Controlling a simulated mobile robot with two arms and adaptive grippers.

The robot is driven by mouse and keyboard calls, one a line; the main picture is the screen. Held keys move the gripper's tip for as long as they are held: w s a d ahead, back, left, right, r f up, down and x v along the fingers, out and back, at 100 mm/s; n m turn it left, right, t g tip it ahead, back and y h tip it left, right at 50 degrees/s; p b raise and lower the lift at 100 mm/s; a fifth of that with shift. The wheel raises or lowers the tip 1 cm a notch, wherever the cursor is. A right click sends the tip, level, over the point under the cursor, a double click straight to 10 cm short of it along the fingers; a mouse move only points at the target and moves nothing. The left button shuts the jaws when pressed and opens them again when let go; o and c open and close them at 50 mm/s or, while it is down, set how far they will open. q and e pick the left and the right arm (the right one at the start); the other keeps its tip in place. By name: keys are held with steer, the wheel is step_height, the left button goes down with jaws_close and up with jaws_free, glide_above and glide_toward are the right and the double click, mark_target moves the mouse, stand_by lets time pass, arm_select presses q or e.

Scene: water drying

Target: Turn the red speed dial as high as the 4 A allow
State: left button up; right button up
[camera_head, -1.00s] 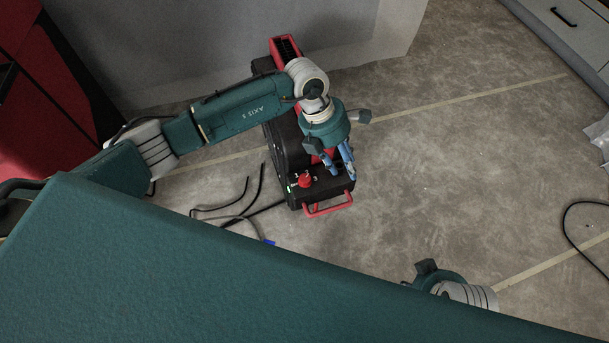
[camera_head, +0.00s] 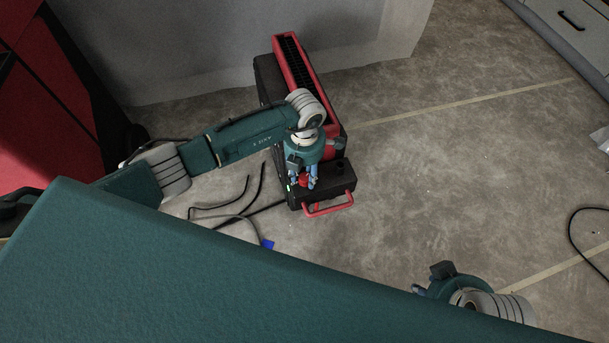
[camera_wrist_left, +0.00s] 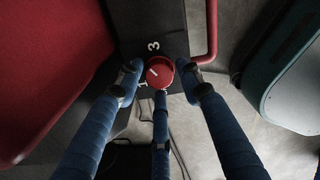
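The red speed dial (camera_wrist_left: 160,72) sits on the black control panel of a black and red machine (camera_head: 291,60). It also shows in the head view (camera_head: 303,181), partly covered by fingers. White digits 1 and 3 are readable around it in the left wrist view, and the dial top has a short white mark. My left gripper (camera_wrist_left: 160,78) is open, with its three blue fingers spread around the dial and small gaps visible at the sides. In the head view this gripper (camera_head: 306,178) is over the panel.
A red handle (camera_head: 329,207) sticks out of the machine's front. A small green light (camera_head: 290,187) glows on the panel. Dark cables (camera_head: 247,204) and a blue plug (camera_head: 267,244) lie on the floor left of the machine. The concrete floor to the right is largely clear.

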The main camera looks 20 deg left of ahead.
arm_select(q)
steer(key=shift+f, duration=0.25)
steer(key=c, duration=0.9)
steer(key=shift+o, duration=0.2)
steer(key=shift+m, duration=0.3)
arm_select(e)
steer(key=shift+f, duration=0.1)
arm_select(q)
steer(key=m+b, duration=0.1)
steer(key=m, duration=0.3)
steer(key=shift+a+f+b, duration=0.1)
steer(key=shift+a+b, duration=0.05)
steer(key=shift+b, duration=0.2)
steer(key=shift+m, duration=1.1)
arm_select(e)
steer(key=shift+w+a+f+t, duration=0.1)
steer(key=shift+w+a+t, duration=0.2)
steer(key=shift+w, duration=0.45)
steer(key=shift+w+a+r+t, duration=0.15)
steer(key=shift+w+t, duration=0.2)
steer(key=shift+w, duration=0.4)
steer(key=shift+w+a+f+t, duration=0.2)
steer(key=shift+w+t, duration=0.15)
steer(key=shift+w, duration=0.4)
arm_select(q)
steer(key=o, duration=0.9)
steer(key=shift+c, duration=0.2)
